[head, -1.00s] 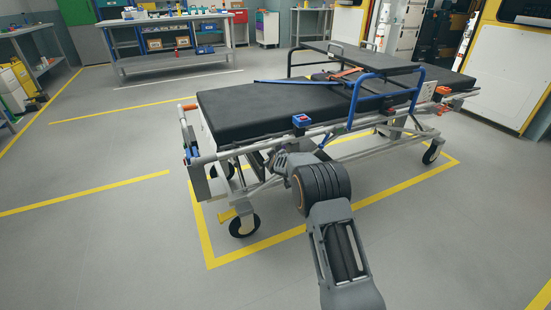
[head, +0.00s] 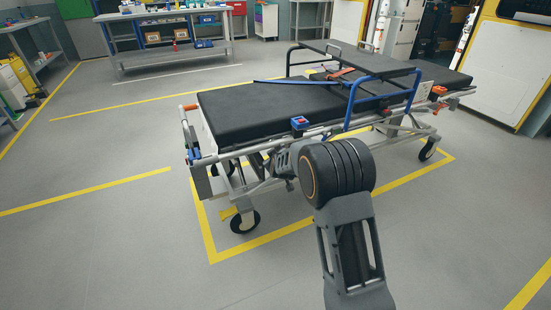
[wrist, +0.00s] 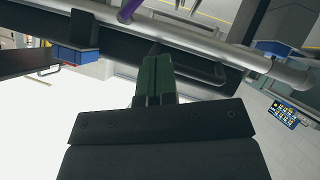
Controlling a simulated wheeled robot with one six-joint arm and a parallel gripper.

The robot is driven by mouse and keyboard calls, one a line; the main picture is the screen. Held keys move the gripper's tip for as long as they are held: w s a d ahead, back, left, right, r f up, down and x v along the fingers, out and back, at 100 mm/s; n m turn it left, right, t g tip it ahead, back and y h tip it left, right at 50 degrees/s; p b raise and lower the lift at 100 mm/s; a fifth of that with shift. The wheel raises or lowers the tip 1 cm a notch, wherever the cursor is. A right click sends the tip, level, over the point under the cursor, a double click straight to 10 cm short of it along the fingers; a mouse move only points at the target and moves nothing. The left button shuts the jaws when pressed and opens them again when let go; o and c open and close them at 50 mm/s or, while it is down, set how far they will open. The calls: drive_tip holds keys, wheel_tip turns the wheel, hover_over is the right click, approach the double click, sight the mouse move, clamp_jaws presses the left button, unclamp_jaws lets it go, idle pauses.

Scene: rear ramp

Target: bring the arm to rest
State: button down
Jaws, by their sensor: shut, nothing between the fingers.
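My gripper (wrist: 157,75) shows in the wrist view as two dark green fingers pressed together, with nothing between them. The stretcher has a black mattress, grey rails and blue side bars. In the wrist view a grey rail (wrist: 190,36) and a dark bar lie beyond the fingertips; I cannot tell how close they are or whether they touch.
The stretcher stands on wheels within a yellow floor outline (head: 280,233). A workbench (head: 170,52) with small items stands at the back, and an open vehicle with a pale door panel (head: 515,60) at the right. The grey floor on the left and in front is clear.

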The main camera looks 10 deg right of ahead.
drive_tip(key=shift+s, duration=0.1)
idle(0.4)
drive_tip(key=s+r+m+g+p, duration=0.1)
drive_tip(key=s+r+p, duration=0.25)
drive_tip(key=r, duration=0.35)
drive_tip(key=s+r+g+p, duration=0.1)
drive_tip(key=s+r+p, duration=0.25)
drive_tip(key=r, duration=0.25)
drive_tip(key=s+d+r+m+g+p, duration=0.1)
drive_tip(key=s+r+m+g+p, duration=0.1)
drive_tip(key=s+r+p, duration=0.8)
drive_tip(key=s+d+r+m+g+p, duration=0.2)
drive_tip(key=s+r+g+p, duration=0.2)
drive_tip(key=s+r+p, duration=0.7)
drive_tip(key=s+r, duration=0.3)
drive_tip(key=s, duration=0.6)
drive_tip(key=shift+r+m, duration=0.3)
drive_tip(key=shift+d, duration=0.1)
